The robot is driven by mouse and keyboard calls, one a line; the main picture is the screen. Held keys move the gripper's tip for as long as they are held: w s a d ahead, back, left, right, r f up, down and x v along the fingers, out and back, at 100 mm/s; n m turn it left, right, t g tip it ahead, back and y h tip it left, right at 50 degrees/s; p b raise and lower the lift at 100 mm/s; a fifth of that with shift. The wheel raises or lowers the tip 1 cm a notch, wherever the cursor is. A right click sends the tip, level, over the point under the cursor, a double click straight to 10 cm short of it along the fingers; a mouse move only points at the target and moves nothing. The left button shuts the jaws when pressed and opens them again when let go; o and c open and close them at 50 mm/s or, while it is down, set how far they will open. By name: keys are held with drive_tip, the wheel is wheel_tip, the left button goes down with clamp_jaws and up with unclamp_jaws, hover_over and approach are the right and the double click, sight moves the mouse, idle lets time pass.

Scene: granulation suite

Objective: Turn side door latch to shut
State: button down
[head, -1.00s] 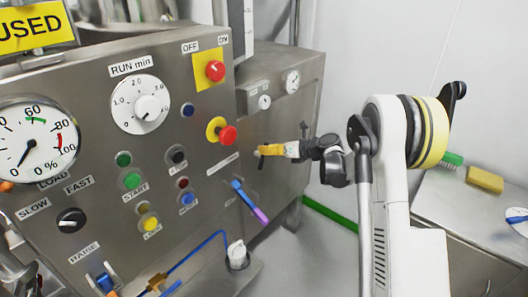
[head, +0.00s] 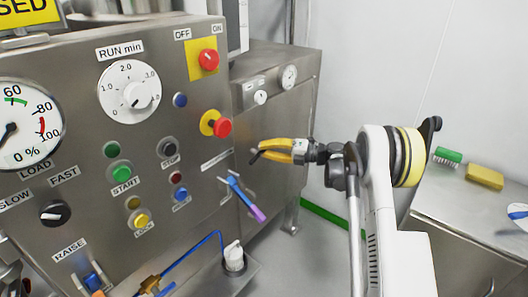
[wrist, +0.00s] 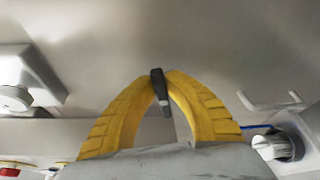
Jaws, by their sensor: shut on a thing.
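The side door latch (head: 255,155) is a small dark lever on the grey metal side panel (head: 285,110) of the machine. It slants down to the left in the head view. My gripper (head: 264,149) has yellow fingers and is shut on the latch, reaching in from the right. In the wrist view the two yellow fingers arch together, and their tips (wrist: 161,78) pinch the dark lever (wrist: 158,86). The fingers hide part of the latch and its pivot.
The control panel with a red knob (head: 208,60), a red button (head: 222,127) and a blue and purple lever (head: 243,198) stands left of the latch.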

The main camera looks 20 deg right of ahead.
drive_tip(key=shift+f+m+y+b, duration=0.2)
drive_tip(key=shift+m+b, duration=0.05)
drive_tip(key=shift+m, duration=0.3)
drive_tip(key=shift+f+m+y+b, duration=0.15)
drive_tip(key=shift+m+y+b, duration=0.1)
drive_tip(key=shift+m, duration=0.3)
drive_tip(key=c, duration=1.4)
unclamp_jaws()
drive_tip(key=shift+t, duration=0.3)
drive_tip(key=v, duration=1.2)
drive_tip(key=shift+w, duration=0.1)
